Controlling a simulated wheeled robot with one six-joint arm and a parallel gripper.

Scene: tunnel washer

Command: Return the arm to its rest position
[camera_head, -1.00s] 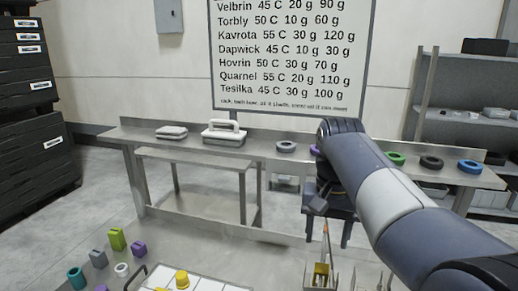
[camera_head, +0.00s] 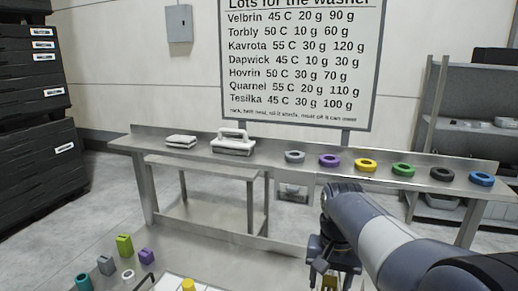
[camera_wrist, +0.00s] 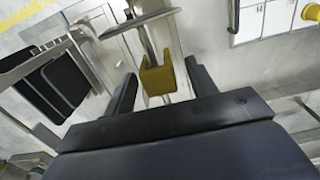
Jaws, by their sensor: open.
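My arm (camera_head: 372,220) reaches in from the lower right in the head view, its forward end bending down over the near bench. My gripper (camera_wrist: 160,72) is open, with its two dark fingers apart in the wrist view. A yellow block (camera_wrist: 157,80) with a grey rod shows between the fingers in that picture. I cannot tell how far beyond the fingertips it is. No held object shows. The gripper's tips are cut off or hard to make out in the head view.
The back bench (camera_head: 300,172) bears several coloured rings, a white handled block (camera_head: 233,142) and a pale flat stack (camera_head: 181,141). Small coloured blocks, including a green one (camera_head: 124,245), stand at the lower left. Black drawers (camera_head: 35,140) stand left.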

